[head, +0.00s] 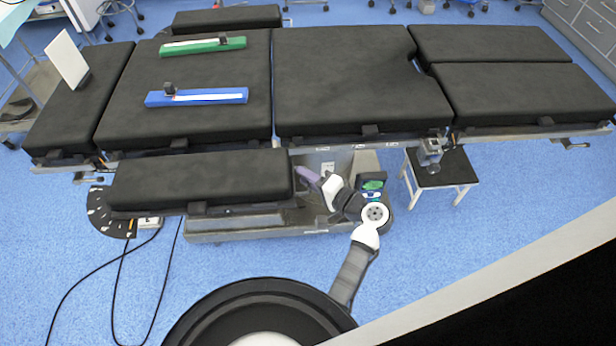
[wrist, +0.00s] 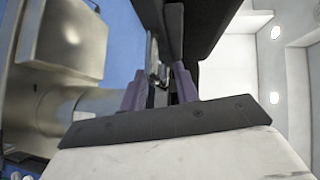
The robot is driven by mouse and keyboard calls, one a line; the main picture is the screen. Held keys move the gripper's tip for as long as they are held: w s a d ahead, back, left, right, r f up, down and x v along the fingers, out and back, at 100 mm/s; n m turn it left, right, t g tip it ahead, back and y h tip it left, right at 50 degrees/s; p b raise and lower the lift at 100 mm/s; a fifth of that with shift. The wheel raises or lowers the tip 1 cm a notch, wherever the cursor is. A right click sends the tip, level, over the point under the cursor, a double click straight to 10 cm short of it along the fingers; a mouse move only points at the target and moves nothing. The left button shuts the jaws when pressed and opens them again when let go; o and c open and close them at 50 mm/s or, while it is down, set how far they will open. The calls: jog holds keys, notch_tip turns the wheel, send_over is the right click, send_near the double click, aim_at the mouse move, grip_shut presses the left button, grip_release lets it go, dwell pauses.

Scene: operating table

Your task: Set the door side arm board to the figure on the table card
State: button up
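A black padded arm board (head: 200,178) sticks out along the near side of the operating table (head: 340,75). A dark fan-shaped dial (head: 108,212) with white marks and an orange pointer is under its left end. A second black board (head: 227,18) is at the far side. I cannot tell which is the door side. A white card (head: 67,60) stands on the table's left section; no figure is readable. My gripper (head: 305,175) is at the near board's right end. In the wrist view its purple fingers (wrist: 158,85) are apart, with dark and metal parts between; contact is unclear.
A green rule (head: 203,46) and a blue rule (head: 196,97), each with a dark slider, lie on the table. A black-topped stool (head: 438,168) stands right of my arm. Cables (head: 120,290) run over the floor. Open blue floor lies in front.

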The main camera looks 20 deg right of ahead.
grip_shut()
jog(key=shift+s, duration=0.1)
dwell(0.3)
